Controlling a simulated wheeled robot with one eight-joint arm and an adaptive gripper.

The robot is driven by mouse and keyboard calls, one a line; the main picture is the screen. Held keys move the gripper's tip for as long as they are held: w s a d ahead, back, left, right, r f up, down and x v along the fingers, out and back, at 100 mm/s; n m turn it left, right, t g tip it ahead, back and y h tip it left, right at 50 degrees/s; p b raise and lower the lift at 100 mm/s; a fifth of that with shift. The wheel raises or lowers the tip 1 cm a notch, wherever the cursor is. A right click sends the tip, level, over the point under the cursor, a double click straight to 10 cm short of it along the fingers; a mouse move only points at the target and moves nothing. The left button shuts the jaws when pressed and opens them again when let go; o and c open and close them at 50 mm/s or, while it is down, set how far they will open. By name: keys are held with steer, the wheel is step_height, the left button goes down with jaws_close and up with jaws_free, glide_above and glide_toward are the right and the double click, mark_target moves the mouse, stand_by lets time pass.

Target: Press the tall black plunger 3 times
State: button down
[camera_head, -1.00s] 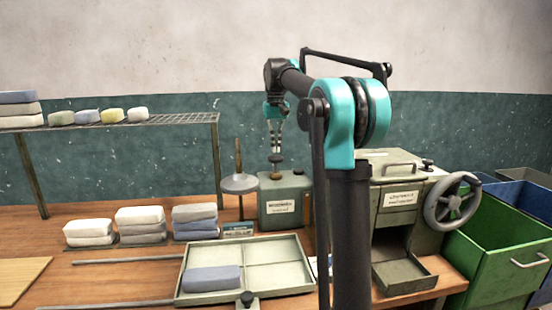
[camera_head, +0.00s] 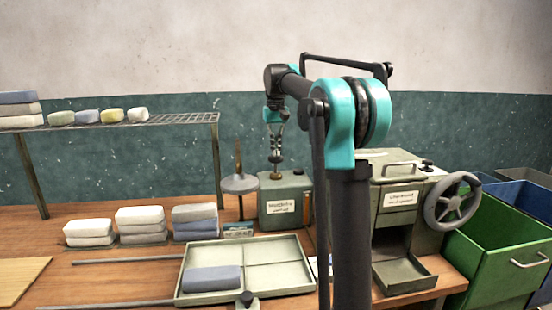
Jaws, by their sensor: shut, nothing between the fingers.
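The black plunger (camera_head: 276,161) stands upright on top of a grey-green box (camera_head: 282,208) with a white label, toward the back of the bench. My gripper (camera_head: 276,153) points straight down directly above the plunger, with its fingers shut and empty. The fingertips look to be at the plunger's top. At this size I cannot tell for sure whether they touch it.
A grey disc on a rod (camera_head: 239,184) stands just left of the box. A grey-green machine with a handwheel (camera_head: 452,201) is at right. A divided tray (camera_head: 283,284) lies in front. Stacked blocks (camera_head: 141,226) and a wire shelf (camera_head: 170,120) are at left.

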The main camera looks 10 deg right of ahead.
steer(key=shift+f, duration=1.5)
steer(key=shift+r, duration=2.2)
stand_by(0.4)
steer(key=shift+r, duration=0.1)
stand_by(0.5)
steer(key=shift+r, duration=2.45)
